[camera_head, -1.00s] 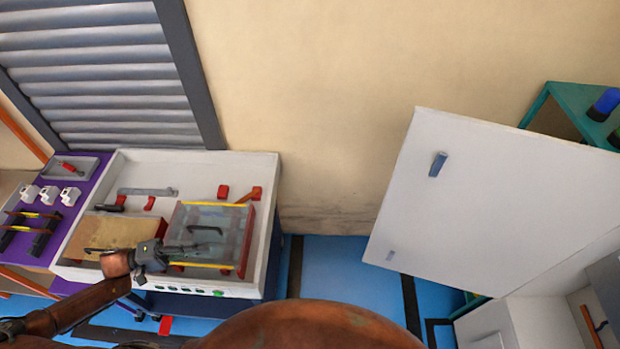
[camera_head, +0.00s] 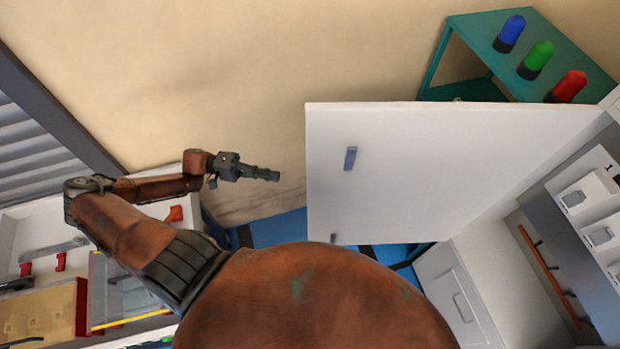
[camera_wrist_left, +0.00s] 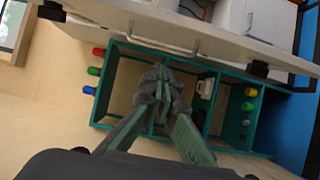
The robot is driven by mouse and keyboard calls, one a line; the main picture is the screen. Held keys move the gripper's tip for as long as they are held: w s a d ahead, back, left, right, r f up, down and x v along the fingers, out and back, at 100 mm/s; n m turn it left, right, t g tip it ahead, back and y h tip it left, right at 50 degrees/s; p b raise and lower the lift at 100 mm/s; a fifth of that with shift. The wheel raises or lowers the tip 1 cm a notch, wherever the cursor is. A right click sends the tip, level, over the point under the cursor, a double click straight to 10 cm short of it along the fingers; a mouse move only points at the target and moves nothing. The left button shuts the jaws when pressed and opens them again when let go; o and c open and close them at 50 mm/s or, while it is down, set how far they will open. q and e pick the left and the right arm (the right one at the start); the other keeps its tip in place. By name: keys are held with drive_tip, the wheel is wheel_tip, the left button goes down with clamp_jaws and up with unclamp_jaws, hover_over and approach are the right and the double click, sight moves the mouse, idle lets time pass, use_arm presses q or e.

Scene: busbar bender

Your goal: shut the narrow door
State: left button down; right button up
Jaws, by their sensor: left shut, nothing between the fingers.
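A white door (camera_head: 430,165), taken here as the narrow door, stands swung open from the white cabinet in the head view. It has a small blue-grey handle (camera_head: 350,158) near its free edge. My left gripper (camera_head: 272,175) is shut and empty, a short way left of that free edge, apparently not touching it. In the left wrist view, the shut fingertips (camera_wrist_left: 160,80) point toward a pale panel (camera_wrist_left: 205,38) with a metal bar handle (camera_wrist_left: 150,43), seen nearly edge-on. My right gripper is not in view.
A teal rack (camera_head: 470,30) with blue, green and red lamps stands behind the door. The white cabinet (camera_head: 455,290) with drawers and an orange bar is at the right. A bender bench (camera_head: 60,290) is at lower left. The beige wall is bare between.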

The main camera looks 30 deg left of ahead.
use_arm(q)
drive_tip(key=d+p, duration=0.3)
drive_tip(key=d, duration=0.8)
drive_tip(key=shift+d+p, duration=0.3)
drive_tip(key=shift+d, duration=0.1)
drive_tip(key=shift+s+r, duration=0.1)
